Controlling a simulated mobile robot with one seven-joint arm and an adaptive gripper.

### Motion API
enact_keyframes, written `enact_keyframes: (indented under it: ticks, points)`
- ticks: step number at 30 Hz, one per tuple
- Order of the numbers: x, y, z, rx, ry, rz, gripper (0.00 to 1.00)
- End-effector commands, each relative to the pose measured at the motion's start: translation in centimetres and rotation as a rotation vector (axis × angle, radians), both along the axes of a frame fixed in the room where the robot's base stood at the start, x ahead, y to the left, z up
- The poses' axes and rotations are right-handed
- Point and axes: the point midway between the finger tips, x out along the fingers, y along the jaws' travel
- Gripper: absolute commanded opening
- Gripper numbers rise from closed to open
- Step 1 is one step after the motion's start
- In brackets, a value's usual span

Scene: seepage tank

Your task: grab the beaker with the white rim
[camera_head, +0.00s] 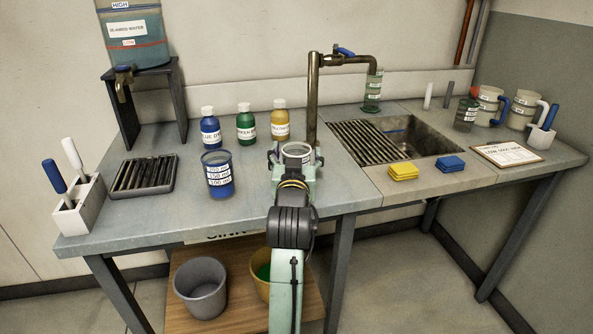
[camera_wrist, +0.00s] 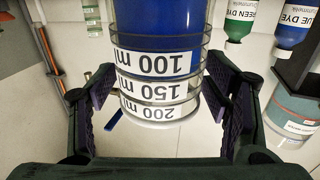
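The beaker with the white rim (camera_head: 298,151) stands on the bench at my gripper, partly hidden by it in the head view. In the wrist view this clear beaker (camera_wrist: 158,88) appears upside down, with blue liquid and white 100, 150 and 200 ml labels. My gripper (camera_head: 295,160) is open, with one finger on each side of the beaker. In the wrist view the fingers (camera_wrist: 160,75) flank its walls closely; I see no clear contact. Another beaker with blue liquid and a dark blue rim (camera_head: 218,176) stands to the left.
Blue (camera_head: 210,126), green (camera_head: 245,122) and yellow (camera_head: 280,119) dye bottles stand behind. A brass tap (camera_head: 313,95) rises behind my gripper, with the sink (camera_head: 425,138) to its right. Yellow (camera_head: 403,171) and blue (camera_head: 450,163) sponges lie at the sink's front edge.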

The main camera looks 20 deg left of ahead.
Motion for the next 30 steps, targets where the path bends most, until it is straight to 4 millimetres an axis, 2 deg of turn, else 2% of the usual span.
enact_keyframes:
  ticks: [2, 19, 30]
  points:
    - [-0.01, 0.0, 0.0, 0.0, 0.0, 0.0, 0.62]
    - [-0.02, -0.01, -0.01, 0.0, 0.001, 0.0, 0.24]
    - [-0.02, -0.02, 0.42, 0.001, -0.001, 0.0, 0.23]
